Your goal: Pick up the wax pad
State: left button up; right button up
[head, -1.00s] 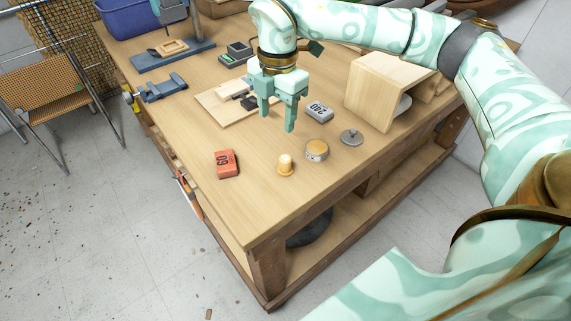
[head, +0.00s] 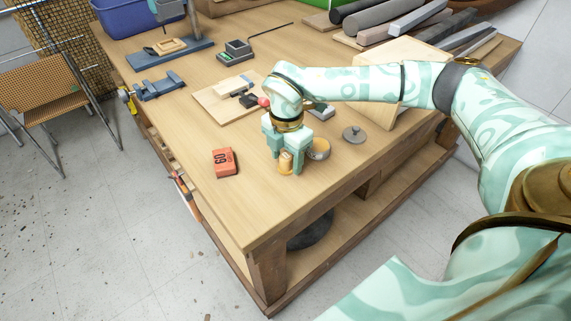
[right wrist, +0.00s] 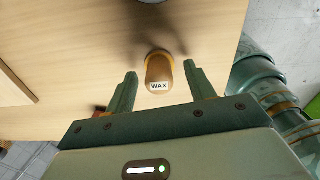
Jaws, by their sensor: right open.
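The wax pad is a small yellow-orange cylinder on a wider base; it stands upright on the workbench near the front edge in the head view (head: 285,163). In the right wrist view the wax pad (right wrist: 159,72) carries a white label reading "WAX". My right gripper (head: 284,165) is open and low over the bench, with its fingers on either side of the wax pad. In the right wrist view the right gripper's fingertips (right wrist: 161,73) flank the pad with gaps on both sides. My left gripper is not in view.
A red-orange block marked 60 (head: 225,162) lies to the left of the pad. A round tin (head: 319,149) stands close on the right, and a grey lidded disc (head: 354,134) is farther right. A wooden board (head: 218,104) lies behind. The bench front is clear.

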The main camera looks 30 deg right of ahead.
aim_at(287, 156)
jog(key=shift+f, duration=0.4)
jog(key=c, duration=1)
jog(key=shift+c, duration=0.2)
jog(key=shift+r, duration=0.55)
notch_tip(287, 156, up, 3)
jog(key=shift+f+p, duration=0.1)
jog(key=shift+p, duration=0.5)
jog(key=s+d+r+p, duration=0.2)
jog(key=s+r, duration=0.7)
jog(key=s, duration=0.4)
jog(key=shift+s+d, duration=0.15)
jog(key=shift+s, duration=0.25)
jog(key=shift+o, duration=0.4)
jog(key=shift+r, duration=0.1)
